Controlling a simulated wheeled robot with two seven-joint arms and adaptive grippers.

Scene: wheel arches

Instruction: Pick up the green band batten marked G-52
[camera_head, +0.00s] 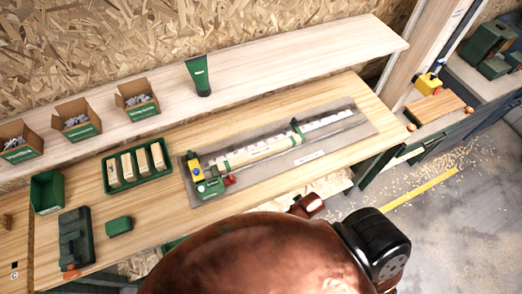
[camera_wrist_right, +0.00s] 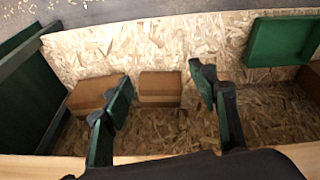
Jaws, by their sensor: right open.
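Several pale wooden battens (camera_head: 128,167) stand side by side in a green tray (camera_head: 108,187) on the workbench in the head view. Their small marks are too small to read, so I cannot tell which piece is G-52. A longer pale batten (camera_head: 262,152) lies along the grey fixture plate (camera_head: 345,144), with green parts near its ends. My right gripper (camera_wrist_right: 162,92) is open in the right wrist view. Its two dark green fingers are apart with nothing held between them, above a chipboard surface. My left gripper is not in view.
Brown blocks or boxes (camera_wrist_right: 160,87) lie beyond the right fingers, with a green bin (camera_wrist_right: 282,41) at the upper right. On the bench are an open green box (camera_head: 46,192) and a dark green case (camera_head: 75,240). Cartons (camera_head: 137,98) and a green tube (camera_head: 199,76) stand on the shelf.

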